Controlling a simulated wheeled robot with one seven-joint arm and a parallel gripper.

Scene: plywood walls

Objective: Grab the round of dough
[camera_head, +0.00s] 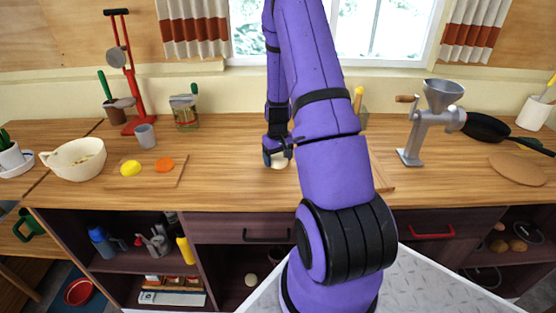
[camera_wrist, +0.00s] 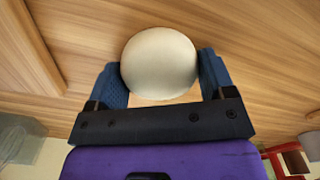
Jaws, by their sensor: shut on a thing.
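The round of dough (camera_wrist: 160,62) is a pale, smooth ball. In the wrist view it sits between the two blue finger pads of my gripper (camera_wrist: 164,82), which are shut on it from both sides. In the head view the dough (camera_head: 279,162) shows as a small pale shape at my gripper (camera_head: 277,154), at or just above the wooden counter. My purple arm hides part of the counter behind and beside it. I cannot tell whether the dough touches the counter.
A wooden board (camera_head: 383,174) lies right of the dough, partly behind my arm. A metal grinder (camera_head: 430,120) stands further right. On the left are a board with yellow and orange pieces (camera_head: 148,182), a grey cup (camera_head: 146,136) and a cream bowl (camera_head: 76,160). Counter left of my gripper is clear.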

